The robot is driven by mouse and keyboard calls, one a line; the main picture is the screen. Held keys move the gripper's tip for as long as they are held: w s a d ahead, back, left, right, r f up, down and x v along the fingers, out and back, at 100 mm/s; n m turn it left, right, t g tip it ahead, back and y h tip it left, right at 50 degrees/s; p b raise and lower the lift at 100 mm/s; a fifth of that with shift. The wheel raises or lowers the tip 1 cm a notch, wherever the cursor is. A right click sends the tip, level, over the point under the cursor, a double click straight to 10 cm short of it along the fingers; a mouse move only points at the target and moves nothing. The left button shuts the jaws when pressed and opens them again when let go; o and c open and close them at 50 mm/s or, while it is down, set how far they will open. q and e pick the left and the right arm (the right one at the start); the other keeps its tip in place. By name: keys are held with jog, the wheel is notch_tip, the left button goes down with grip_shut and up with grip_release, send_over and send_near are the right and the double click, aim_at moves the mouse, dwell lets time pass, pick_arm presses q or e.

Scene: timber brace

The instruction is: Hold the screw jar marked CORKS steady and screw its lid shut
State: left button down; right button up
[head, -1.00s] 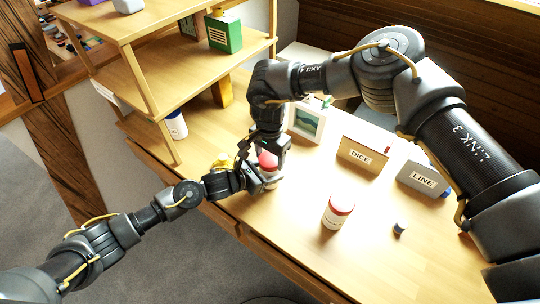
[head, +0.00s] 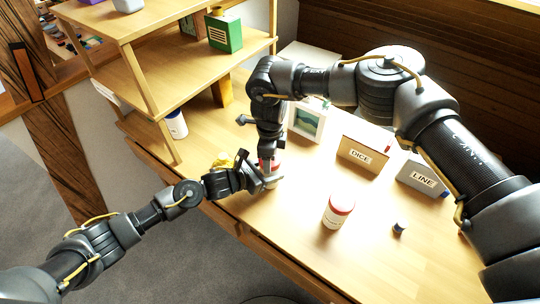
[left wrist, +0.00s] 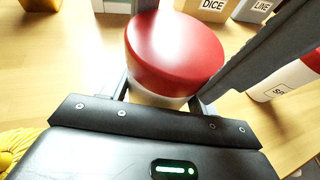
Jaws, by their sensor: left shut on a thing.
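A jar with a red lid (left wrist: 175,45) stands on the table; its label is hidden, so I cannot read CORKS. In the head view the red lid (head: 266,163) shows only in part. My left gripper (head: 270,182) is shut on the jar's pale body (left wrist: 155,97), below the lid. The lid sits on top of the body; I cannot tell how tightly. My right gripper (head: 268,155) comes down from above at the lid. In the left wrist view its dark fingers lie on opposite sides of the lid, very close to it; contact is unclear.
Another red-lidded white jar (head: 337,212) stands to the right, with a small dark cap (head: 399,228) beyond it. Boxes marked DICE (head: 362,155) and LINE (head: 422,179) and a picture frame (head: 306,122) stand behind. A wooden shelf (head: 190,85) is at left.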

jog(key=o, duration=1.1)
jog(key=shift+r, duration=0.1)
jog(key=shift+r, duration=2.15)
jog(key=shift+c, duration=0.4)
